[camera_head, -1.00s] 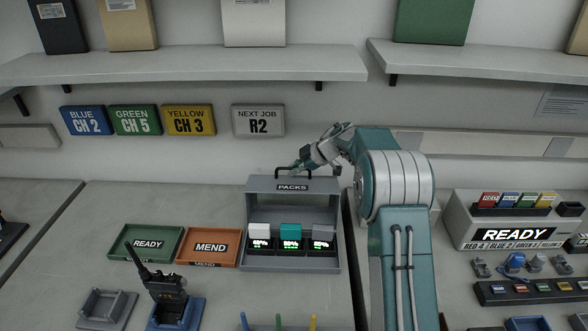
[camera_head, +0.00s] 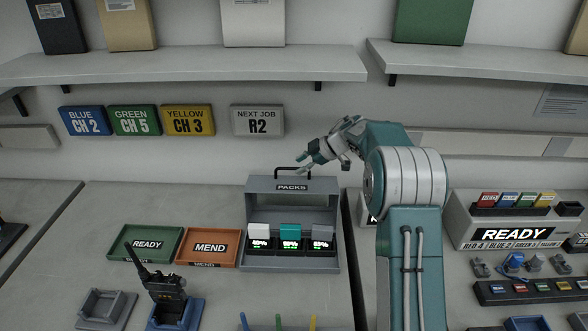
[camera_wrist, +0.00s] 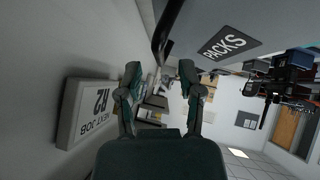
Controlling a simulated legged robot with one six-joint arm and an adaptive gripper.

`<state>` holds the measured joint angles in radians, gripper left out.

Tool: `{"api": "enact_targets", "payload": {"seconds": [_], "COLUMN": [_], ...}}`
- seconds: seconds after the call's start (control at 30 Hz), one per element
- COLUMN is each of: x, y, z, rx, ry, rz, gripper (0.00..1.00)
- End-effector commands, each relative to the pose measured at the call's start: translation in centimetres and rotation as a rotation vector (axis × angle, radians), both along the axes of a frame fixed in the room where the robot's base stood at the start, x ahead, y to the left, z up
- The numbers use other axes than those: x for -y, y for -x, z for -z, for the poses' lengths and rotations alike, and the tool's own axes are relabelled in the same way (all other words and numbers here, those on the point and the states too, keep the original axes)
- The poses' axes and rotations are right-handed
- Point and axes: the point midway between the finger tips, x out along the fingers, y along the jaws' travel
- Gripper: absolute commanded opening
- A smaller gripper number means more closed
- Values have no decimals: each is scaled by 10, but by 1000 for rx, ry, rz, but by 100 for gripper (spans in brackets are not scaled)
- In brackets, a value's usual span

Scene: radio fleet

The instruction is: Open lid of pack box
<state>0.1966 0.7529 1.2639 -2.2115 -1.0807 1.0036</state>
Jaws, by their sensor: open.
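The pack box (camera_head: 250,228) is a grey case on the bench with its lid (camera_head: 265,186), labelled PACKS, standing raised at the back. A dark handle (camera_head: 277,174) tops the lid. White, teal and grey packs with lit displays show in the open front. My gripper (camera_head: 302,164) is open and empty, just above and right of the handle, and appears apart from it. In the wrist view, the fingers (camera_wrist: 160,75) are spread, with the PACKS label (camera_wrist: 228,42) above them and the dark handle (camera_wrist: 160,35) near the left finger.
A NEXT JOB R2 sign (camera_head: 258,120) is on the wall behind. A shelf (camera_head: 190,66) overhangs the bench. Green READY (camera_head: 130,255) and orange MEND (camera_head: 190,258) trays lie left of the box. A radio (camera_head: 165,287) stands in front of them.

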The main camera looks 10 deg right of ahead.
Motion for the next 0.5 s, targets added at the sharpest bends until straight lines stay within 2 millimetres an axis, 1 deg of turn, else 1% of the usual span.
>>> {"api": "enact_targets", "payload": {"seconds": [0.03, 0.1, 0.3, 0.4, 0.5], "x": [9, 19, 43, 51, 54], "y": [3, 8, 20, 24, 26], "z": [-9, -18, -44, -52, -55], "rx": [3, 1, 1, 1, 0], "ry": [1, 1, 1, 1, 1], "rz": [4, 3, 2, 1, 0], "gripper": [48, 48, 48, 48, 48]}}
